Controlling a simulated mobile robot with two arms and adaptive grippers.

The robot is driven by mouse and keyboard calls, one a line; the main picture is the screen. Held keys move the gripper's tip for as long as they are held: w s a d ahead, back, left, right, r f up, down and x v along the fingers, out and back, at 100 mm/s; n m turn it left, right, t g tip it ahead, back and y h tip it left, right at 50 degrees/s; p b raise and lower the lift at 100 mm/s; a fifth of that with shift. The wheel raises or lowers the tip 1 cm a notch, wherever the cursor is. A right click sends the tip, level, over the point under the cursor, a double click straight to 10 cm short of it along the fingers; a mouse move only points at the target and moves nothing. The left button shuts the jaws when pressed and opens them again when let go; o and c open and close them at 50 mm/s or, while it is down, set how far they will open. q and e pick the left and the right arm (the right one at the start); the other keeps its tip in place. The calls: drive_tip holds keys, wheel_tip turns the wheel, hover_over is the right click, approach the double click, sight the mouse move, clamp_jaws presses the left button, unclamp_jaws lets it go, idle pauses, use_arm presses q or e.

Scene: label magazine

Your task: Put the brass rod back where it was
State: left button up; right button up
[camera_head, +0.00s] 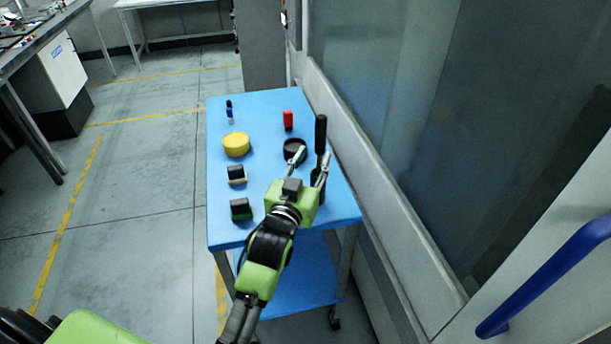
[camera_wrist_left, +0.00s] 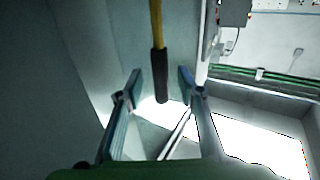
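A yellow, brass-coloured rod (camera_wrist_left: 156,22) with a black sleeve (camera_wrist_left: 159,75) shows in the left wrist view. In the head view an upright black handle (camera_head: 320,133) stands at the table's right side and looks like the same piece; no brass part shows there. A dark part (camera_head: 318,190) below it is mostly hidden by my gripper. My left gripper (camera_head: 314,154) is open, its fingers spread. In the wrist view the sleeve lies between the fingers, with a gap on both sides. My right gripper is not in view.
The blue table (camera_head: 265,103) also bears a black round piece (camera_head: 294,146) by my left fingertip, a red cylinder (camera_head: 288,120), a blue bottle (camera_head: 229,115), a yellow disc (camera_head: 236,144) and two dark blocks (camera_head: 237,174). A wall with a glass panel runs close on the right.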

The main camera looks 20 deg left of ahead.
use_arm(q)
drive_tip(key=s+b, duration=0.1)
drive_tip(key=s, duration=0.5)
drive_tip(key=shift+d, duration=0.15)
drive_tip(key=shift+w, duration=0.1)
drive_tip(key=s+d+f+m+g+h, duration=0.1)
drive_tip(key=s+f+g, duration=0.2)
drive_tip(key=f, duration=1)
drive_tip(key=s+d+f+m+g, duration=0.15)
drive_tip(key=s+f, duration=0.25)
drive_tip(key=f, duration=0.9)
drive_tip(key=s+d+f+g+h, duration=0.1)
drive_tip(key=s+d+f+g, duration=0.15)
drive_tip(key=f, duration=1.05)
drive_tip(key=s+a+f+g, duration=0.2)
drive_tip(key=s+f+g, duration=0.1)
drive_tip(key=s+f, duration=0.6)
drive_tip(key=s+a+f+g, duration=0.2)
drive_tip(key=s+f+g, duration=0.1)
drive_tip(key=s+f, duration=0.6)
drive_tip(key=s+a+f+g, duration=0.2)
drive_tip(key=s+f, duration=0.2)
drive_tip(key=s, duration=0.6)
drive_tip(key=s+a+f+g+y, duration=0.1)
drive_tip(key=s+a+f+g, duration=0.1)
drive_tip(key=s, duration=0.8)
drive_tip(key=shift+s+a+f, duration=0.35)
drive_tip(key=shift+a+f, duration=0.25)
drive_tip(key=shift+f, duration=0.25)
